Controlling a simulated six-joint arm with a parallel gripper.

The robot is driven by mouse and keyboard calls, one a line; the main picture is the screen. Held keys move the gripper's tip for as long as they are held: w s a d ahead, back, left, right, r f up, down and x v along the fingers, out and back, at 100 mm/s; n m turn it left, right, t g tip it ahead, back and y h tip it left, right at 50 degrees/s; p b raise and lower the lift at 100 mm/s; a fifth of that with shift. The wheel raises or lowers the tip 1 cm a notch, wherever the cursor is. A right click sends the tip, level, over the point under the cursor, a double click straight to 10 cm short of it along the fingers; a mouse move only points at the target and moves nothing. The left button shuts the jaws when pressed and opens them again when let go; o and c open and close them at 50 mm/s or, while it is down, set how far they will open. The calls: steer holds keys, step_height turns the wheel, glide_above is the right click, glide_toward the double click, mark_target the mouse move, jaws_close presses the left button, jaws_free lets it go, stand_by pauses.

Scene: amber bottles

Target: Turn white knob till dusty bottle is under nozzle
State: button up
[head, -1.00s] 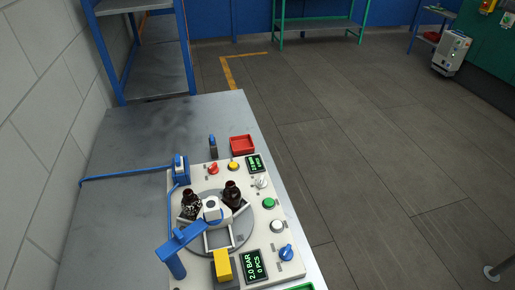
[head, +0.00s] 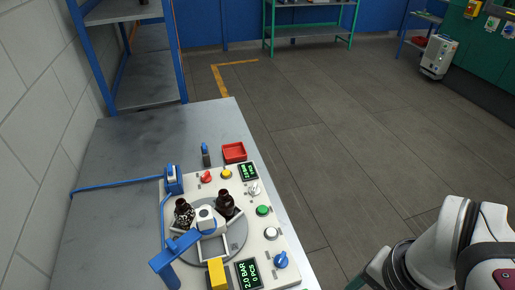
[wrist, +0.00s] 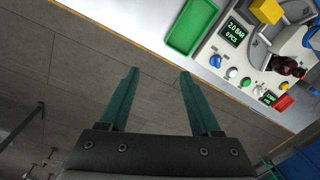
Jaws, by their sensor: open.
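The white knob (head: 255,188) is on the right side of the machine's pale panel, between a small display and a green button. In the wrist view it is small, near the right edge (wrist: 258,90). A speckled dark bottle (head: 184,212), seemingly the dusty one, stands at the left of the grey turntable (head: 236,251). A plainer dark bottle (head: 225,205) stands at the back. A blue post with an arm (head: 178,245) reaches over the turntable's front; its nozzle tip is not clear. My gripper (wrist: 159,75) is open and empty, over the floor beside the table.
A white button (head: 271,233), green button (head: 263,210) and blue knob (head: 280,261) line the panel's right side. A yellow block (head: 217,272) is at the front.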

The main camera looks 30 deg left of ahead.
steer(key=w+a, duration=0.2)
steer(key=w, duration=0.1)
steer(key=w+a+n, duration=0.1)
steer(key=w+a, duration=0.1)
steer(key=w, duration=0.1)
steer(key=w+a+n, duration=0.1)
steer(key=w, duration=0.2)
steer(key=shift+w+a+r+t+h, duration=0.25)
steer(key=shift+a+r+t+h, duration=0.05)
steer(key=shift+a+r+t, duration=0.1)
steer(key=shift+c, duration=1.1)
steer(key=n+t, duration=0.3)
steer(key=n, duration=0.2)
glide_above(254, 187)
steer(key=s+d, duration=0.2)
steer(key=s, duration=0.4)
step_height(254, 187, down, 7)
steer(key=shift+y, duration=0.4)
steer(key=x, duration=1.5)
steer(key=shift+a+f, duration=0.1)
steer(key=shift+a, duration=0.05)
jaws_close()
